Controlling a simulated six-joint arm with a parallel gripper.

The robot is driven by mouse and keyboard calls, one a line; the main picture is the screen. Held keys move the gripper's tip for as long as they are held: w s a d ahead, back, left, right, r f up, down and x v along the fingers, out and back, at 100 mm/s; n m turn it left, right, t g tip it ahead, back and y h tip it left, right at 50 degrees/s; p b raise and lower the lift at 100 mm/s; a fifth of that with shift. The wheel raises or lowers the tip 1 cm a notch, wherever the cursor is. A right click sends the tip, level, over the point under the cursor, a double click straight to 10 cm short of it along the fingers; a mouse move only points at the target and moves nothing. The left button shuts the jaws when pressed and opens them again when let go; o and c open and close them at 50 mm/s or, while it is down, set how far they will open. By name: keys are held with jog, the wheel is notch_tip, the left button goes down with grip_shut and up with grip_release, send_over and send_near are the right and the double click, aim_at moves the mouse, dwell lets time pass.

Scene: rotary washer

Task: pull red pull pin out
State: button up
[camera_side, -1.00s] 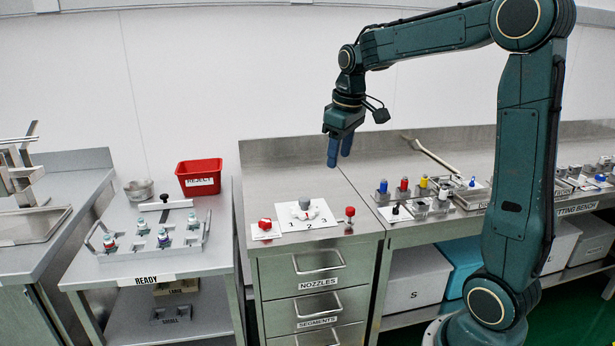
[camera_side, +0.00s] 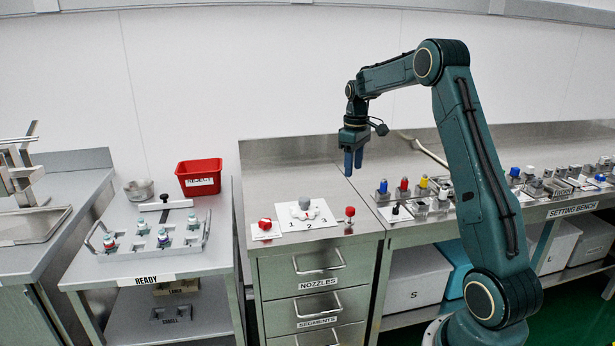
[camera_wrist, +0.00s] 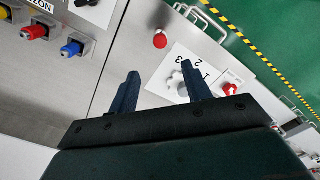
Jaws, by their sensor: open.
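The red pull pin (camera_side: 350,213) stands upright near the front right corner of the drawer cabinet's top. It has a red round head on a short stem, and it also shows in the wrist view (camera_wrist: 160,41) beyond my fingertips. My gripper (camera_side: 353,174) hangs above and behind the pin with its blue fingers pointing down, apart from it. In the wrist view my gripper (camera_wrist: 162,80) is open, with nothing between the fingers.
Left of the pin are a grey knob (camera_side: 305,202) on a white plate marked 1 2 3 and a red knob (camera_side: 265,224) on a small plate. Blue, red and yellow nozzles (camera_side: 404,185) stand on the bench at right. A red REJECT bin (camera_side: 199,168) is at the left.

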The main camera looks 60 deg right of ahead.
aim_at(350, 208)
jog(key=shift+f, duration=0.1)
notch_tip(350, 208, down, 14)
jog(key=shift+r, duration=0.2)
dwell(0.5)
